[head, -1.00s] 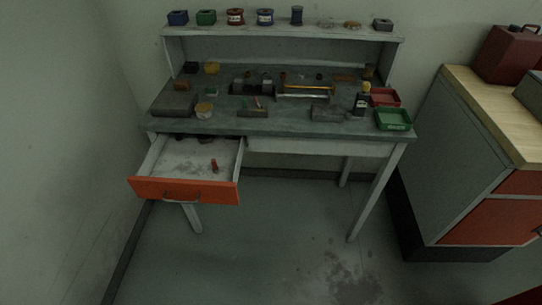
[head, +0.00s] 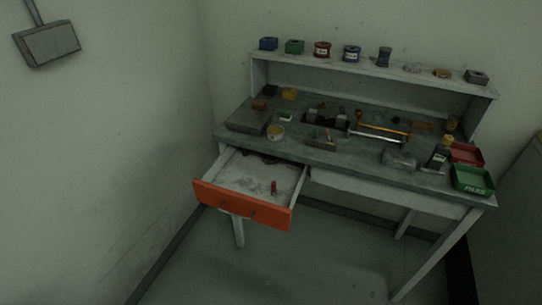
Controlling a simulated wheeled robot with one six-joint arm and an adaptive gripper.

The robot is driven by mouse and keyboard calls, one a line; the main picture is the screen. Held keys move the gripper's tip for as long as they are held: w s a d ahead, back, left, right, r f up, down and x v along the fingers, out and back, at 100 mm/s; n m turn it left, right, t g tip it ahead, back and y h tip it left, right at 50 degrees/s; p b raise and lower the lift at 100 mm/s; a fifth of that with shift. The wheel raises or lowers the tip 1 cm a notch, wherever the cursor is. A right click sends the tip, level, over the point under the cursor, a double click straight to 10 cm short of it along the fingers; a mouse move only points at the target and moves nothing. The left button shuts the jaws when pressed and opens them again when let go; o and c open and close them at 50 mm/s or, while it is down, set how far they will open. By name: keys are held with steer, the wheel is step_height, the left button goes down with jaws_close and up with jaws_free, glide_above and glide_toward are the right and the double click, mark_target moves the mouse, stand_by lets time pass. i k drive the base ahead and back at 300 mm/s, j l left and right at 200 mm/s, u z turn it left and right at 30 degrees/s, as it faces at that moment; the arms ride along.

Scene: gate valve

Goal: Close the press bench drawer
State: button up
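The press bench (head: 372,178) stands against the back wall with a grey top and a raised rear shelf. Its drawer (head: 240,204), with an orange-red front and a dark handle, is pulled well out under the left part of the top. The drawer's pale inside shows, with a small red item (head: 274,187) lying in it and dark items near its back, partly hidden under the bench top. My gripper is not in view.
Tools, tins and a green tray (head: 472,179) and red tray (head: 466,154) crowd the bench top. Several small containers line the shelf (head: 370,66). A wall stands close at the left, with a grey box (head: 48,44) on it. Floor in front is clear.

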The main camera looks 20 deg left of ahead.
mark_target(238, 185)
steer(key=i+j+u, duration=0.1)
steer(key=u, duration=0.25)
steer(key=i+j+u, duration=0.1)
steer(key=u, duration=0.25)
steer(key=i+j+u, duration=0.1)
steer(key=u, duration=0.25)
